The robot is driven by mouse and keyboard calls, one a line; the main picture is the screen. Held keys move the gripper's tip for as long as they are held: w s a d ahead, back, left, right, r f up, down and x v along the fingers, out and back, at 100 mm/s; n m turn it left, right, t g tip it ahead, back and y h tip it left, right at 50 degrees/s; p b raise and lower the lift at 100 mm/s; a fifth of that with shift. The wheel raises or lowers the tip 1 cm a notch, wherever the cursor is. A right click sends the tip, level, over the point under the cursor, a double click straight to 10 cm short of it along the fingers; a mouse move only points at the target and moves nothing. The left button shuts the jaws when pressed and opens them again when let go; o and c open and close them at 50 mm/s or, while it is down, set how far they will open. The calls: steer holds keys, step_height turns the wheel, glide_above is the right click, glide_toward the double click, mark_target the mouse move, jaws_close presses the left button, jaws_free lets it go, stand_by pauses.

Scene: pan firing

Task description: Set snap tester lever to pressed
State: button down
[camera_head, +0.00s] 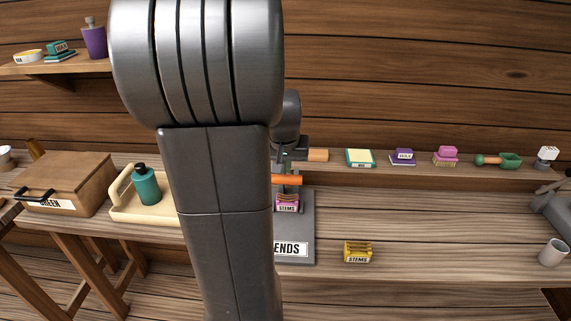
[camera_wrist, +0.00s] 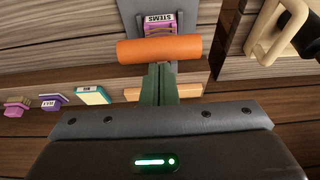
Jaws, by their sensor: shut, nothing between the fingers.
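The snap tester has a grey base (camera_head: 304,222) with a label whose visible end reads "ENDS". Its orange lever bar (camera_head: 287,179) lies crosswise above the base, partly hidden by my arm in the head view. The bar also shows in the wrist view (camera_wrist: 185,48). A pink block labelled STEMS (camera_head: 287,203) sits on the base beneath the bar. My gripper (camera_wrist: 159,68) is shut and empty, its green fingertips right at the bar's edge. I cannot tell whether they touch it. In the head view my gripper is mostly hidden behind the arm.
A yellow STEMS block (camera_head: 358,252) lies on the bench right of the tester. A teal bottle (camera_head: 146,184) stands on a pale tray (camera_head: 122,208) at left, beside a wooden box (camera_head: 69,181). A cup (camera_head: 552,252) stands far right. Blocks and brushes line the back ledge.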

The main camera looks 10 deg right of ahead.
steer(key=shift+s+f+b, duration=0.1)
steer(key=shift+f+b, duration=0.05)
steer(key=shift+b, duration=0.15)
steer(key=s+f+t+b, duration=0.2)
steer(key=f+b, duration=0.3)
steer(key=b, duration=0.4)
steer(key=s+a+f+t+h+b, duration=0.1)
steer(key=s+f+t+b, duration=0.1)
steer(key=b, duration=0.8)
steer(key=shift+s+a+f, duration=0.3)
steer(key=shift+s+f, duration=0.35)
steer(key=shift+f, duration=0.7)
